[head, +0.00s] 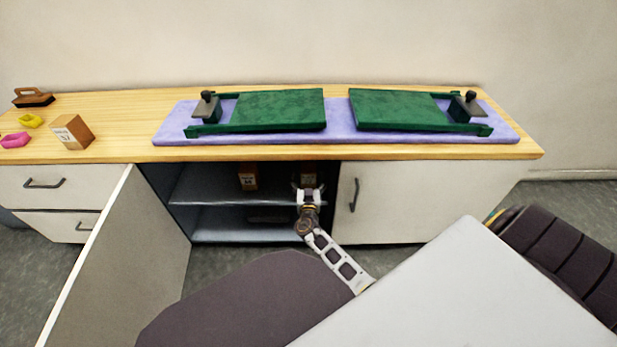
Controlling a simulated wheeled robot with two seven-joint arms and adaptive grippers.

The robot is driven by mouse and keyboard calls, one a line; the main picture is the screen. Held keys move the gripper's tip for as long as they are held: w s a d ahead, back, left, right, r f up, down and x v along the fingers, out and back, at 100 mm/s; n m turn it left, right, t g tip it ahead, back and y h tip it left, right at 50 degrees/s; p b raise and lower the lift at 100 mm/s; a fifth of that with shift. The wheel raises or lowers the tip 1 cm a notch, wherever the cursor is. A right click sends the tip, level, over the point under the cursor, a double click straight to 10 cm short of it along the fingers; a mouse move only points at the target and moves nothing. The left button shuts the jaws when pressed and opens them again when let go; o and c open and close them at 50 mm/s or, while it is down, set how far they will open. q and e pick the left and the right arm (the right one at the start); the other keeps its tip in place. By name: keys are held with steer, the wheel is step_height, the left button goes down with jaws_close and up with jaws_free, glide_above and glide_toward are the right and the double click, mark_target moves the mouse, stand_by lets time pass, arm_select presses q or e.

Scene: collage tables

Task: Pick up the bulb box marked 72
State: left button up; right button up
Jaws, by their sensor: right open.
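My right gripper (308,190) is open at the mouth of the open cabinet, at about the height of its upper shelf (215,190). A brown box with a pale label (309,177) stands on that shelf just behind the gripper and is partly hidden by it. I cannot tell whether the fingers are around the box or only in front of it. A second labelled brown box (247,178) stands to the left on the same shelf. Both numbers are too small to read surely, so I cannot tell which is marked 72. My left gripper is not in view.
The open cabinet door (120,265) swings out on the left; the right door (425,200) is shut. On the wooden counter (120,110) stand another labelled box (73,132), a brush (33,98) and a purple mat (340,140) with green presses.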

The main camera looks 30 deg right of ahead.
mark_target(309, 169)
steer(key=shift+w+d, duration=0.15)
steer(key=shift+w, duration=0.05)
steer(key=shift+w+d, duration=0.35)
steer(key=shift+w, duration=0.2)
steer(key=shift+b+x, duration=0.45)
steer(key=shift+x, duration=1.3)
steer(key=shift+s, duration=0.1)
